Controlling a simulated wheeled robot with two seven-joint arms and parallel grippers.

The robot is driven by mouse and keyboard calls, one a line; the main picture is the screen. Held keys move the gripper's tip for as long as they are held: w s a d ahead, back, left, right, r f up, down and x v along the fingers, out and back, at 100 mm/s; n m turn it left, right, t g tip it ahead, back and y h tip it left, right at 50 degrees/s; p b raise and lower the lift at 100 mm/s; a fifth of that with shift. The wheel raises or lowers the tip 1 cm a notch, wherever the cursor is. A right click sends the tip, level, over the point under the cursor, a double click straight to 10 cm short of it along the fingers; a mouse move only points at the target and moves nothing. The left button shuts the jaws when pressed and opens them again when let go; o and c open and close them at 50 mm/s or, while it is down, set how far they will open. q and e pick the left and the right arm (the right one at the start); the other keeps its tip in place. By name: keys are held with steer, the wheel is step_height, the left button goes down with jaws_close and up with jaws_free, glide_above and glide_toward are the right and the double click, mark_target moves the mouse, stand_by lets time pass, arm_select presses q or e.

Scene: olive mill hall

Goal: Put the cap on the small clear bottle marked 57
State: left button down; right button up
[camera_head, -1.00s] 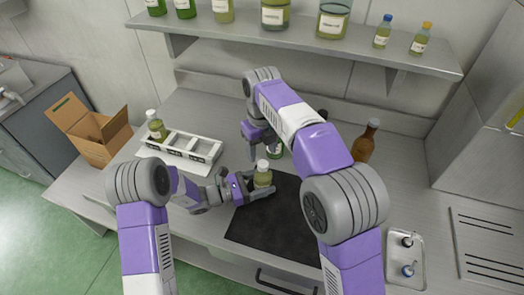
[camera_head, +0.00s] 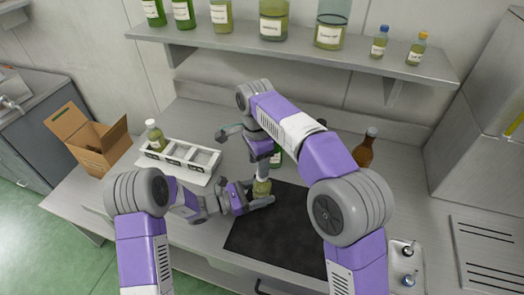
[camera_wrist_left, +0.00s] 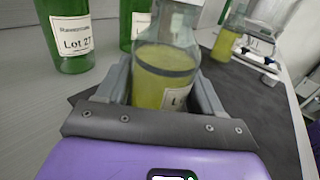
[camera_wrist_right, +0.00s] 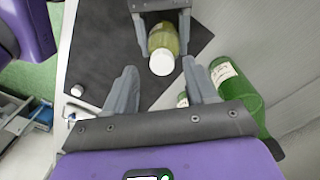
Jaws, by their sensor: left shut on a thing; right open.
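My left gripper (camera_head: 258,199) is shut on a small clear bottle (camera_head: 262,188) with yellow-green liquid, held upright at the black mat's far left part. The bottle also shows in the left wrist view (camera_wrist_left: 163,75); its label is partly hidden and no number is readable. A white cap (camera_wrist_right: 162,63) shows on its top in the right wrist view; I cannot tell how firmly it sits. My right gripper (camera_wrist_right: 165,88) is open and empty, close to the capped top, with its fingers apart from it.
A white rack (camera_head: 182,160) with a yellow-green bottle (camera_head: 155,135) stands left. Green bottles (camera_wrist_left: 68,35) stand behind the held bottle. A brown bottle (camera_head: 367,150) stands right. A small white object (camera_wrist_right: 77,90) lies by the mat's edge. The black mat (camera_head: 275,232) is largely clear.

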steer(key=n, duration=1)
steer(key=shift+s+r, duration=0.1)
steer(key=n, duration=0.4)
steer(key=shift+a+r, duration=0.1)
steer(key=shift+r, duration=0.05)
steer(key=n, duration=0.6)
steer(key=shift+r, duration=0.2)
steer(key=n, duration=0.6)
steer(key=shift+r, duration=0.35)
steer(key=n, duration=0.4)
steer(key=shift+d+r, duration=0.25)
steer(key=n, duration=0.2)
steer(key=r+n, duration=0.1)
steer(key=n, duration=0.2)
steer(key=shift+d+n, duration=0.15)
steer(key=shift+n, duration=0.15)
steer(key=n, duration=0.5)
steer(key=shift+w+d+r+t, duration=0.2)
steer(key=shift+r+t, duration=0.1)
steer(key=shift+r, duration=0.05)
steer(key=shift+f, duration=0.1)
